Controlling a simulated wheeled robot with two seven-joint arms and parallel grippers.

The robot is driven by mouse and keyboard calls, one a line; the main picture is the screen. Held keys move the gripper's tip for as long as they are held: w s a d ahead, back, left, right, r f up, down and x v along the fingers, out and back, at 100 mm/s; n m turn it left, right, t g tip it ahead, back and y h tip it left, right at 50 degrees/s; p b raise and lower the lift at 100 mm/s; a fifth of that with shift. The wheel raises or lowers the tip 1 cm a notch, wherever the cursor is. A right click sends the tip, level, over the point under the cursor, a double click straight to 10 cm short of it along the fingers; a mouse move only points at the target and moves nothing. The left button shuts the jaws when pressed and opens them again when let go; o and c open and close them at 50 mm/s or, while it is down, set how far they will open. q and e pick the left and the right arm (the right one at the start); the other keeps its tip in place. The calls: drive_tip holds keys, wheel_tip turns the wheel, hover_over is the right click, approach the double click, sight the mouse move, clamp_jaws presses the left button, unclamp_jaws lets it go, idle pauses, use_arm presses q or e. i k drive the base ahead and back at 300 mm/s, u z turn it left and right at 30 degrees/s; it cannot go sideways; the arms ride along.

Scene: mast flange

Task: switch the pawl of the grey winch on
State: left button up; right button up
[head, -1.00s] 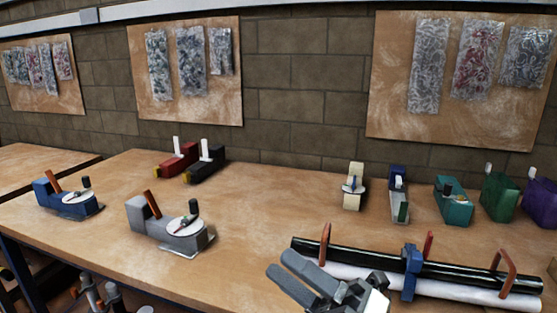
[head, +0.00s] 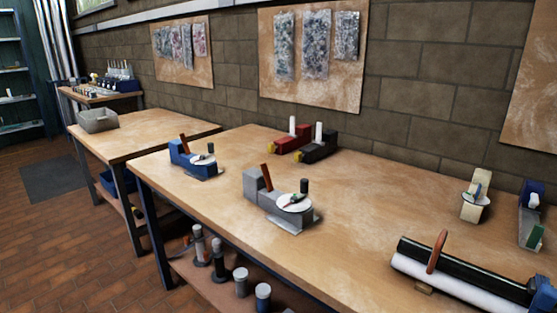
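The grey winch (head: 272,200) stands on the wooden workbench, left of the middle of the picture. It has a grey block body, an upright orange-red lever (head: 266,177), a round pale disc (head: 295,202) with small red and green marks, and a dark upright knob (head: 304,186). Which part is the pawl, and how it is set, is too small to tell. A similar blue winch (head: 182,153) stands behind it to the left. Neither of my grippers shows in the head view now.
Red and black devices (head: 319,150) with white handles stand behind the grey winch. A black tube and a white tube (head: 440,292) lie at the front right. The bench (head: 380,200) is clear between them. Several cylinders (head: 240,280) stand on the shelf below.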

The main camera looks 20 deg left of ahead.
sight(263, 166)
drive_tip(key=u, duration=0.25)
drive_tip(key=i, duration=0.35)
drive_tip(key=u, duration=0.4)
drive_tip(key=k, duration=0.45)
drive_tip(key=u, duration=0.9)
drive_tip(key=i, duration=0.55)
drive_tip(key=u, duration=0.05)
